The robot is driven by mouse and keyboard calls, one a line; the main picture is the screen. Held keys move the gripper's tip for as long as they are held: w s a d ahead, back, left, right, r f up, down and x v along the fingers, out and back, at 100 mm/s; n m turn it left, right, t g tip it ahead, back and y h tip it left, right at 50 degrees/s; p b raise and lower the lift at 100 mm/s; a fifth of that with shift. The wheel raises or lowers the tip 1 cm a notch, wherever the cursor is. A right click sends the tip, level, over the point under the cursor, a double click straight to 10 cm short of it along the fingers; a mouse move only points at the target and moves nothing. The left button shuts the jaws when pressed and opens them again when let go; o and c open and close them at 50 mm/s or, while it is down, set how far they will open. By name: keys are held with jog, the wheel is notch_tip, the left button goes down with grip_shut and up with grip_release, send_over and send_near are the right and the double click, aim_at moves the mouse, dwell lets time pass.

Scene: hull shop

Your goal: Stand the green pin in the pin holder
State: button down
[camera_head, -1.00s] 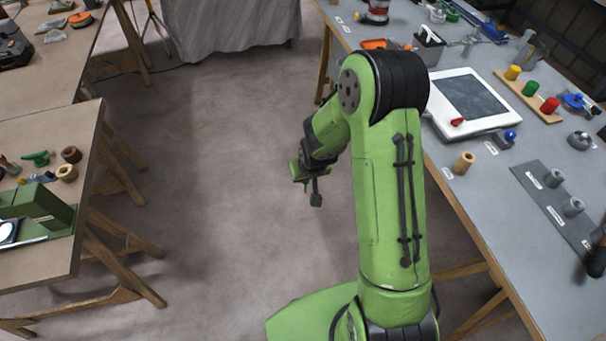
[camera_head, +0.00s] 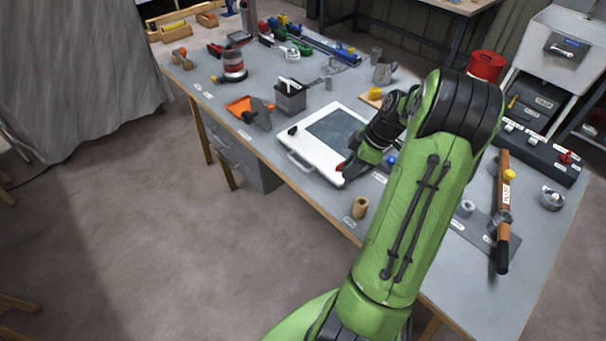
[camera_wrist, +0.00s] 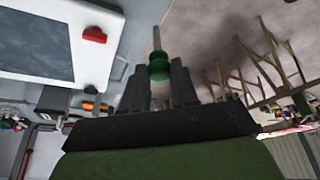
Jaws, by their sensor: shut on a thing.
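My gripper (camera_wrist: 158,85) is shut on the green pin (camera_wrist: 159,66). In the wrist view the pin's green ribbed body sits between the fingertips, with a thin metallic shank pointing away from the gripper. In the head view my gripper (camera_head: 356,168) is over the front right corner of the white-framed drawing board, and the pin cannot be made out. A grey plate with upright grey sockets (camera_head: 466,208) lies on the bench to the right, partly behind my arm. It may be the pin holder; I cannot tell for sure.
The white-framed board (camera_head: 318,170) has a red knob (camera_wrist: 94,34). A tan cylinder (camera_head: 360,207) stands near the bench's front edge. A blue ball (camera_head: 391,160) is close to my gripper. Floor to the left is clear.

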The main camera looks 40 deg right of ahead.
jog(key=s+d+r+n, duration=0.2)
jog(key=s+d+r, duration=0.1)
jog(key=s, duration=0.2)
jog(key=shift+y, duration=0.3)
jog(key=shift+w+a+f+b, duration=0.1)
jog(key=shift+f+b, duration=0.75)
jog(key=shift+f, duration=0.35)
jog(key=shift+w+f+b, duration=0.1)
jog(key=shift+f+b, duration=0.75)
jog(key=shift+f, duration=0.35)
jog(key=shift+f, duration=0.1)
jog(key=shift+f+b, duration=0.25)
jog(key=shift+b, duration=0.05)
jog(key=shift+f+b, duration=0.45)
jog(key=shift+f, duration=0.05)
jog(key=shift+f+b, duration=2.2)
jog(key=shift+f, duration=0.35)
jog(key=shift+c, duration=2)
grip_release()
